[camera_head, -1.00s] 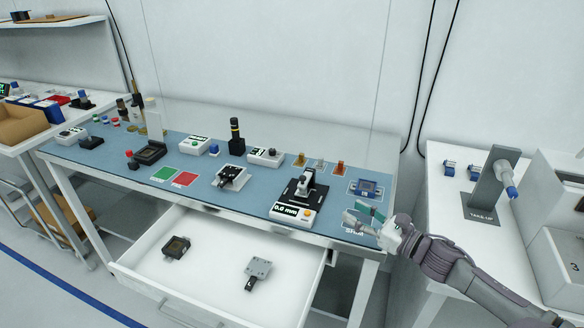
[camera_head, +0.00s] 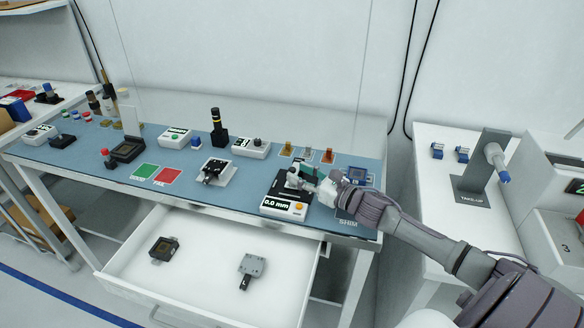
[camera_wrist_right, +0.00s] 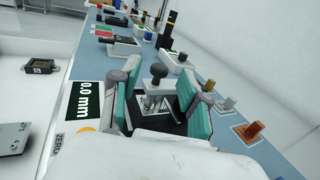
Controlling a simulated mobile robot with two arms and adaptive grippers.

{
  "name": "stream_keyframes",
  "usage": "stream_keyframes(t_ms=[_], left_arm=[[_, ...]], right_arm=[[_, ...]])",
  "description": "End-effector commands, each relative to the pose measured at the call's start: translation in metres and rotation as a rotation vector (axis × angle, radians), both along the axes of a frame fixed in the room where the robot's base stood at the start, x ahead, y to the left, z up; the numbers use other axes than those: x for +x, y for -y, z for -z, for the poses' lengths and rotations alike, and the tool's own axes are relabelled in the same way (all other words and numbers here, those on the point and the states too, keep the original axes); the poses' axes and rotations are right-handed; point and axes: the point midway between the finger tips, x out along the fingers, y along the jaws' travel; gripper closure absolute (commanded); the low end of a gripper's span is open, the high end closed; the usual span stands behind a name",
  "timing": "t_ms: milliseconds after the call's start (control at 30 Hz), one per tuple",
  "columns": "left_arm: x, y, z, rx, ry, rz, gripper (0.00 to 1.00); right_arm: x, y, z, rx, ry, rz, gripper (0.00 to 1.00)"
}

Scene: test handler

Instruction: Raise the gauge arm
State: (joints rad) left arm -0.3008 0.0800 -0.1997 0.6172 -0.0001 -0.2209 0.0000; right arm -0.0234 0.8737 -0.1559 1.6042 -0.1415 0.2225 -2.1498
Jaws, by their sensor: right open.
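The gauge (camera_head: 284,205) stands on the blue bench mat near its front edge, with a black base and a white front reading 0.0 mm. That display also shows in the right wrist view (camera_wrist_right: 84,101). My right gripper (camera_head: 312,180) is at the gauge's upper part and hides some of it. In the right wrist view my right gripper (camera_wrist_right: 160,88) is open, with one green-padded finger on each side of the gauge's dark knob (camera_wrist_right: 158,71) and metal stem. I cannot tell whether a finger touches them. My left gripper is not in view.
Amber, grey and orange pieces (camera_head: 328,156) stand behind the gauge, and a blue part (camera_head: 357,175) lies to its right. A small black-and-white fixture (camera_head: 213,172) is to its left. An open drawer (camera_head: 205,275) juts out below the bench front.

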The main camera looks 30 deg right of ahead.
Motion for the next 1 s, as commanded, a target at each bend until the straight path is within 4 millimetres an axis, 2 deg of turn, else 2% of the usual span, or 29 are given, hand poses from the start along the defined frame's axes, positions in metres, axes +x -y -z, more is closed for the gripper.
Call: stream_keyframes(t_ms=[33,133,300,600,667,867,900,1000], left_arm=[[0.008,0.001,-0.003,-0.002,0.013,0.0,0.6],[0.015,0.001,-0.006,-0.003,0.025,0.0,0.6],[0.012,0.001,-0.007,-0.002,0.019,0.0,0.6],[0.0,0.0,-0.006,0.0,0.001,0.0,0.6],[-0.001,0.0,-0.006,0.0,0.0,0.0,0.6],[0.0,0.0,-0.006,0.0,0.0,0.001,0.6],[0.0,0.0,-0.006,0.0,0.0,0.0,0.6],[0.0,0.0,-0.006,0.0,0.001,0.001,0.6]], right_arm=[[0.008,-0.002,-0.003,0.0,0.003,0.0,0.55],[0.019,-0.006,-0.002,0.002,0.002,0.001,0.55],[0.029,-0.009,-0.001,0.0,0.0,0.001,0.55],[0.03,-0.01,0.0,0.0,-0.001,0.0,0.55],[0.03,-0.01,0.0,0.0,-0.001,0.0,0.63],[0.03,-0.01,0.0,0.0,0.0,0.0,0.96],[0.03,-0.01,0.0,0.0,0.0,0.0,1.0],[0.03,-0.01,0.0,0.0,0.0,0.0,1.0]])
